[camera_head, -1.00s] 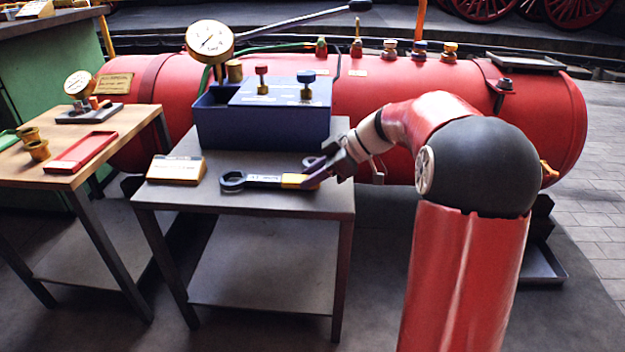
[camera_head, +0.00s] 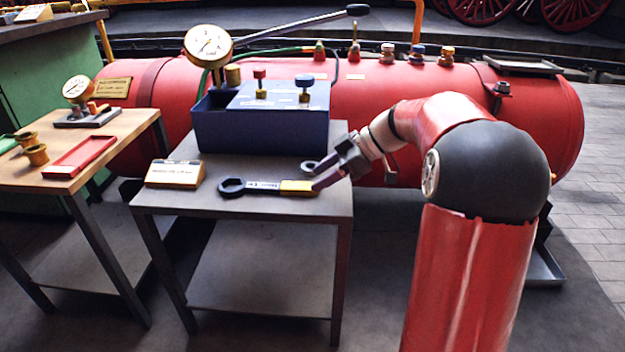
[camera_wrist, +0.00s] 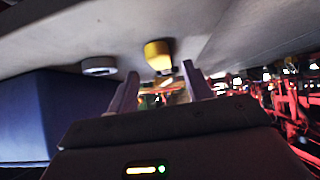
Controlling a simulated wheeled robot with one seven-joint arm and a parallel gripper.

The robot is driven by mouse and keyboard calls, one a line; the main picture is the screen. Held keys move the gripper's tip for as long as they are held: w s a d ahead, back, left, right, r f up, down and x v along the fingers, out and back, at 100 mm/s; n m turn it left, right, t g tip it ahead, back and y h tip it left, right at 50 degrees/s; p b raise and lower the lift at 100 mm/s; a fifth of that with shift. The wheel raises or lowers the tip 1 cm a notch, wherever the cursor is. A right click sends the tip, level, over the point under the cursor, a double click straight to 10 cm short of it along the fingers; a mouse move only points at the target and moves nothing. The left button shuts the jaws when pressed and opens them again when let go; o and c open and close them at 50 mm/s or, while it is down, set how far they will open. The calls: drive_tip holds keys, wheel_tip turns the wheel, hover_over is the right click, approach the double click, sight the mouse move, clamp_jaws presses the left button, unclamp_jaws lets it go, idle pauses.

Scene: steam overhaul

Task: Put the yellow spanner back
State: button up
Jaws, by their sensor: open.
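The spanner (camera_head: 262,188) lies on the grey metal table (camera_head: 270,208). It has a dark ring end at the left, a dark shaft with a pale label, and a yellow band at its right end. My gripper (camera_head: 318,179) is open at the yellow end, over the table's right side. In the wrist view the yellow end (camera_wrist: 158,55) shows just ahead of my gripper (camera_wrist: 160,78), between the lines of its two fingers and apart from them. A grey ring-shaped piece (camera_head: 309,166) lies behind the spanner, partly hidden by my gripper; it also shows in the wrist view (camera_wrist: 98,66).
A blue box (camera_head: 262,130) with two valve knobs stands at the table's back. A small sign block (camera_head: 174,173) sits at its left. A wooden table (camera_head: 120,135) at left holds a red tray (camera_head: 80,157) and brass fittings. A red boiler (camera_head: 440,100) lies behind.

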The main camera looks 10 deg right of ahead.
drive_tip(key=v, duration=0.8)
drive_tip(key=s+a+m+h, duration=0.55)
drive_tip(key=s+a, duration=0.25)
drive_tip(key=s, duration=0.3)
drive_tip(key=s+f+m+t+h, duration=0.1)
drive_tip(key=s+f+m+h, duration=0.1)
drive_tip(key=s, duration=0.5)
drive_tip(key=s+f+m+t+h, duration=0.1)
drive_tip(key=s+f+m+h, duration=0.1)
drive_tip(key=s+f+m, duration=0.2)
drive_tip(key=s+m, duration=0.3)
drive_tip(key=s, duration=0.1)
drive_tip(key=shift+a+f+p, duration=0.35)
drive_tip(key=shift+p, duration=0.05)
wheel_tip(320, 180, up, 8)
drive_tip(key=p, duration=0.8)
drive_tip(key=shift+r, duration=0.2)
